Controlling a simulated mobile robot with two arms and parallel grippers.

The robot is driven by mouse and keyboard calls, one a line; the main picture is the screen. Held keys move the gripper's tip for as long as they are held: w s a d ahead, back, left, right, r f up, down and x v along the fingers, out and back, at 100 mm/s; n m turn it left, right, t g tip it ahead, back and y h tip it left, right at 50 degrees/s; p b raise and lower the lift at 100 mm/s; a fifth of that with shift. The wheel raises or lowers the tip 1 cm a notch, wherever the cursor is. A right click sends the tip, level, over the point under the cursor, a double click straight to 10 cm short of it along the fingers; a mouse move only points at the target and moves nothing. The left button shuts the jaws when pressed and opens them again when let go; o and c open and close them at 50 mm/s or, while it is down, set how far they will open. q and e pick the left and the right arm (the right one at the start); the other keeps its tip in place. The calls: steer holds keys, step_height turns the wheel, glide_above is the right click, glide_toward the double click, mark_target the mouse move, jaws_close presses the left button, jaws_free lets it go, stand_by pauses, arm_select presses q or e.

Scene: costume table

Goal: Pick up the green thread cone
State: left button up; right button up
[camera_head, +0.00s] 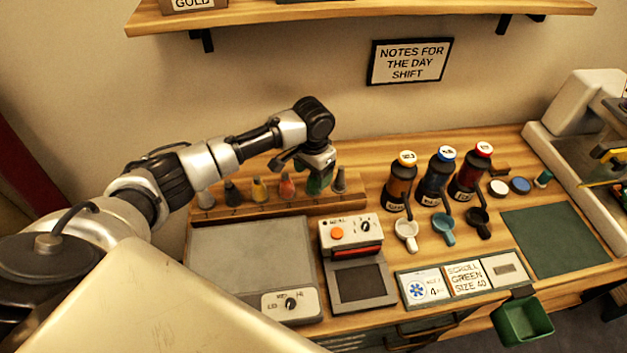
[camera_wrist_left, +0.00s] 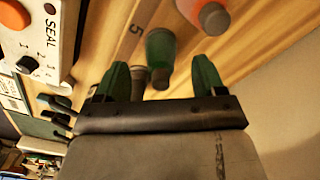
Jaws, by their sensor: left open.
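The green thread cone (camera_wrist_left: 160,46) stands in the wooden rack beside the number 5, its dark tip toward my left gripper in the left wrist view. My left gripper (camera_wrist_left: 159,65) is open, its two green fingers on either side of the cone, and nothing is visibly gripped. In the head view my left gripper (camera_head: 317,172) is just above the green cone and partly hides it, so contact cannot be told. My right gripper is not in view.
An orange cone (camera_head: 287,187) and a grey cone (camera_head: 339,181) flank the green one closely. The rack (camera_head: 270,210) stands behind a grey plate (camera_head: 245,255) and a control box (camera_head: 350,232).

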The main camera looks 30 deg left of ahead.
mark_target(312, 189)
arm_select(q)
steer(key=shift+w+f, duration=0.1)
steer(key=shift+f, duration=1.3)
steer(key=c, duration=1)
